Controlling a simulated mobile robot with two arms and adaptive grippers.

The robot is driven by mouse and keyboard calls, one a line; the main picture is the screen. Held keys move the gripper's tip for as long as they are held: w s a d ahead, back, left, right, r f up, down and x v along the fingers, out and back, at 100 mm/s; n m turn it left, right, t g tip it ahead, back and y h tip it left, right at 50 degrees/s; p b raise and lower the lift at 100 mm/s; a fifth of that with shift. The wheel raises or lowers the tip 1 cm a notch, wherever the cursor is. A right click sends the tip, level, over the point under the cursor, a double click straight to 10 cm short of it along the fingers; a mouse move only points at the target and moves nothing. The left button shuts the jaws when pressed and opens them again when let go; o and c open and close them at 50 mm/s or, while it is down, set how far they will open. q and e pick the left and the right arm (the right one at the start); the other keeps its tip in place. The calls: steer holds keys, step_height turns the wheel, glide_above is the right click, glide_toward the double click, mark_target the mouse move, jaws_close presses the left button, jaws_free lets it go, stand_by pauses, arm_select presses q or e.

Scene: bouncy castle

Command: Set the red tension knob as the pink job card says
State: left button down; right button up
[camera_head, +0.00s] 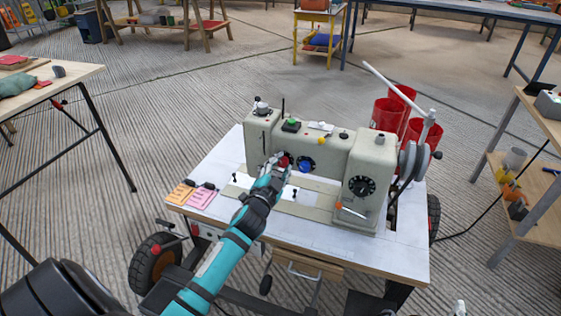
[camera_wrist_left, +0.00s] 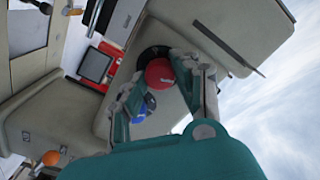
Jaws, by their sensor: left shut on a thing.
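The red tension knob (camera_head: 284,161) is on the front of a cream sewing machine (camera_head: 318,150). In the left wrist view the round red knob (camera_wrist_left: 160,72) sits before a black dial, between my fingers. My left gripper (camera_head: 280,164) is shut on it; the fingers hide part of the dial, and I cannot read its setting. The pink job card (camera_head: 201,199) lies on the white table at the front left, its writing too small to read.
An orange card (camera_head: 180,194) lies beside the pink one. A blue knob (camera_head: 305,166) is close right of the red knob, and a black dial (camera_head: 361,186) is further right. Side tables flank the wheeled white table (camera_head: 213,172).

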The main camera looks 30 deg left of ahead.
arm_select(q)
steer(key=m+p, duration=0.1)
steer(key=m, duration=0.2)
steer(key=shift+m, duration=0.4)
steer(key=m+p, duration=0.1)
steer(key=m, duration=0.3)
steer(key=shift+d, duration=0.1)
steer(key=m, duration=0.4)
steer(key=shift+p, duration=0.4)
steer(key=m, duration=0.3)
steer(key=shift+m, duration=0.4)
steer(key=m+p, duration=0.1)
steer(key=m, duration=0.3)
steer(key=shift+f+m, duration=0.1)
steer(key=shift+m, duration=0.2)
steer(key=shift+m+p, duration=0.3)
steer(key=shift+m, duration=0.2)
arm_select(e)
steer(key=s+d+f+g+h, duration=0.1)
steer(key=s+d+f+g, duration=0.2)
steer(key=s+f+g, duration=0.2)
steer(key=s+d+f+g+h, duration=0.2)
steer(key=s+f+g, duration=0.4)
steer(key=s, duration=0.4)
steer(key=shift+s+d+f+m+g, duration=0.25)
steer(key=shift+s+d+m+g, duration=0.05)
steer(key=shift+s+d, duration=0.15)
arm_select(q)
steer(key=shift+m, duration=0.3)
